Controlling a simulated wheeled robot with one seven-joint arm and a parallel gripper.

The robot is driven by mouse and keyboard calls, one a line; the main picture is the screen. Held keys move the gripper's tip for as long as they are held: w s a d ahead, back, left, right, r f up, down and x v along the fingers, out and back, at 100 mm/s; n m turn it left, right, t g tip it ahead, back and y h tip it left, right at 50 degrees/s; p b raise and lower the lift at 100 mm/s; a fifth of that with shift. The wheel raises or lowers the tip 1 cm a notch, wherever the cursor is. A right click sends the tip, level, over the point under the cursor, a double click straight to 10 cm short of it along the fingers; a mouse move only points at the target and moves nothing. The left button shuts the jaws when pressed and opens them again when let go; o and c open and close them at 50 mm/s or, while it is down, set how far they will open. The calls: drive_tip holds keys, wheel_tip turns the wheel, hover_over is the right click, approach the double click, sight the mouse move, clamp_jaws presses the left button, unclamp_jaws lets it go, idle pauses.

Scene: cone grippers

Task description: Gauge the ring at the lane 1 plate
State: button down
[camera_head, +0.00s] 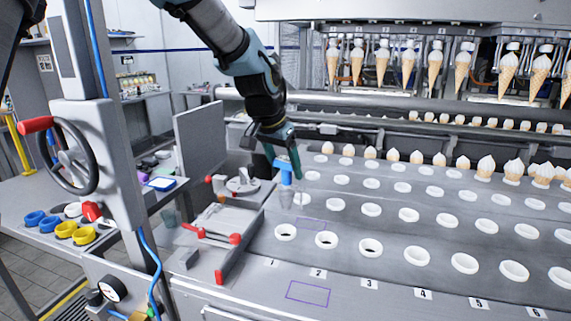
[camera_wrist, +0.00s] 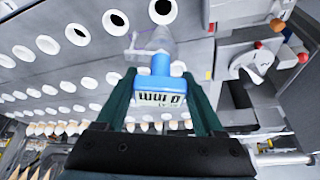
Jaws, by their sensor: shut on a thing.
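My gripper (camera_head: 287,158) is shut on a gauge with a blue handle (camera_head: 286,176) and a clear grey cone (camera_head: 286,198) below it. In the wrist view the gauge's blue handle (camera_wrist: 155,86) shows a white label with dark print between my fingers. The gauge hangs roughly upright above the plate (camera_head: 250,249). The front white ring of lane 1 (camera_head: 285,232), behind the number 1 label (camera_head: 269,262), lies below and in front of the cone tip, apart from it in the picture. Another ring behind the cone is partly hidden.
Several rows of white rings fill the plate to the right. Filled cones (camera_head: 417,156) stand in the back row. Red-knobbed levers (camera_head: 234,238) and a grey upright panel (camera_head: 199,140) stand left of my gripper. A purple outline (camera_head: 308,293) marks bare metal in front.

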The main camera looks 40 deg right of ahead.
sight(285, 208)
drive_tip(key=shift+f+b, duration=3.75)
drive_tip(key=shift+f, duration=1.95)
unclamp_jaws()
drive_tip(key=b+v, duration=0.2)
drive_tip(key=v, duration=0.8)
drive_tip(key=shift+a+r, duration=0.25)
drive_tip(key=shift+r, duration=0.05)
drive_tip(key=shift+s, duration=0.1)
